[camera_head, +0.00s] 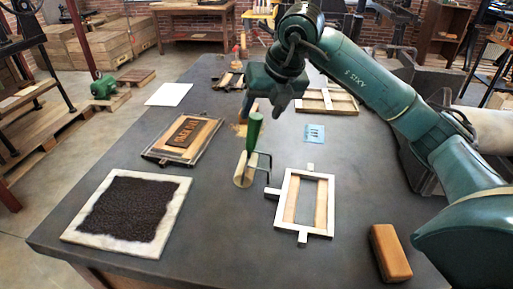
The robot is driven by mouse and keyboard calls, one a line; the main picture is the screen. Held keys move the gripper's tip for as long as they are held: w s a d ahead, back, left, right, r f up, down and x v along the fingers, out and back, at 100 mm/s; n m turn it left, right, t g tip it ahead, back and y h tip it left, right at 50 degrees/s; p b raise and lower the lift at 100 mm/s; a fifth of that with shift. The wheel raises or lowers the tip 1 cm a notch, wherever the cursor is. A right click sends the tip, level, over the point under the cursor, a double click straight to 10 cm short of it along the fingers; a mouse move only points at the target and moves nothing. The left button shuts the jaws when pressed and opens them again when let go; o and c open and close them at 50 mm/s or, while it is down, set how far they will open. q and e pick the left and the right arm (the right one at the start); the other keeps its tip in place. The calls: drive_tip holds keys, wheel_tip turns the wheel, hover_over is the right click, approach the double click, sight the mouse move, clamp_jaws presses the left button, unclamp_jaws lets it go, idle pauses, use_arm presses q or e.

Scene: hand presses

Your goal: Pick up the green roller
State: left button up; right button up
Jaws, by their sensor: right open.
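The green roller stands in the middle of the grey table, its green handle (255,130) pointing up and its wire frame and pale roller end low on the tabletop. My right gripper (264,106) points down just above the handle's top, with its jaws open. A small gap or a touch between fingers and handle cannot be told from this angle. My left gripper is not in view.
A black inked slab (127,208) lies at front left, with a framed type block (187,131) behind it. A white wooden frame (304,205) lies right of the roller. An orange-brown block (390,253) is at front right. Another frame (327,100) lies further back.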

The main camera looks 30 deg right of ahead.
sight(252, 128)
drive_tip(key=p+x, duration=0.1)
drive_tip(key=x, duration=0.6)
drive_tip(key=shift+w+a+f, duration=0.15)
drive_tip(key=shift+a+f, duration=0.05)
drive_tip(key=shift+c, duration=0.3)
drive_tip(key=c, duration=0.9)
drive_tip(key=shift+r, duration=0.1)
drive_tip(key=shift+c, duration=0.2)
